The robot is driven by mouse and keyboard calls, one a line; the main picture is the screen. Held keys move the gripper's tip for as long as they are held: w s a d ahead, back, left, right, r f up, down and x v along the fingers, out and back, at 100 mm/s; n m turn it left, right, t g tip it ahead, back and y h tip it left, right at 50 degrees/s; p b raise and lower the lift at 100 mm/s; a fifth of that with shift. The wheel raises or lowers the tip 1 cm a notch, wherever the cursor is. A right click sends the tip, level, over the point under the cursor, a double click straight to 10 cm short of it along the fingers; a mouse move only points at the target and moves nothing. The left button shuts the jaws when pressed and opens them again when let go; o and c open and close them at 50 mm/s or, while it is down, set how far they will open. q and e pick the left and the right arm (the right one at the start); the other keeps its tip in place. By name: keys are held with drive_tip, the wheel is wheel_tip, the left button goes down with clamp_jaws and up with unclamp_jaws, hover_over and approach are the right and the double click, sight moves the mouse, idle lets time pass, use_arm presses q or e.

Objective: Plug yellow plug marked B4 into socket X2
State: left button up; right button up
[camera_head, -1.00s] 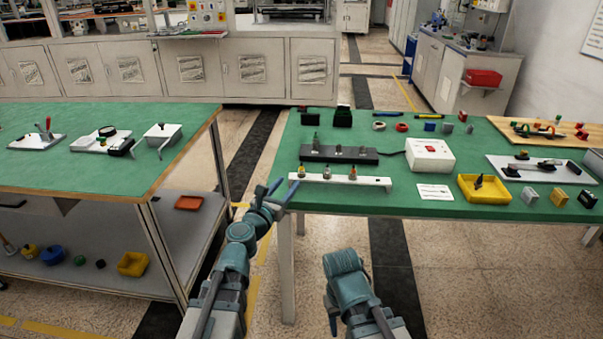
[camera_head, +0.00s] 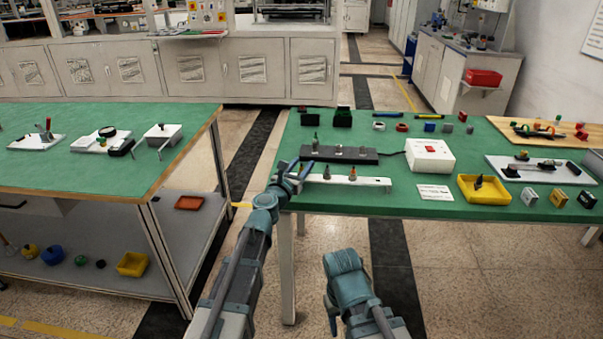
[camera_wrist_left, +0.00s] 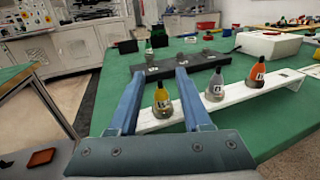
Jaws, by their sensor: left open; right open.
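The yellow plug (camera_wrist_left: 161,101) stands upright at the near end of a white rack (camera_wrist_left: 185,110), beside a grey plug (camera_wrist_left: 215,86) and an orange plug (camera_wrist_left: 257,76). My left gripper (camera_wrist_left: 159,72) is open, its fingers reaching either side of the yellow plug in the picture, not shut on it. In the head view this gripper (camera_head: 300,170) is at the rack's left end and partly covers the yellow plug. The dark socket strip (camera_head: 350,155) lies behind; a green plug (camera_head: 316,145) stands at its left. Its socket labels are unreadable. My right gripper (camera_head: 331,303) is low, its fingers mostly hidden.
A white box (camera_head: 430,155) with a red switch is cabled to the strip. A yellow tray (camera_head: 485,196) and a white card (camera_head: 434,192) lie to the right. The table's near edge runs below the rack. A second green table (camera_head: 100,180) stands left across a gap.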

use_arm(q)
clamp_jaws()
drive_tip(key=shift+r, duration=0.1)
use_arm(e)
drive_tip(key=shift+r, duration=0.15)
idle(0.3)
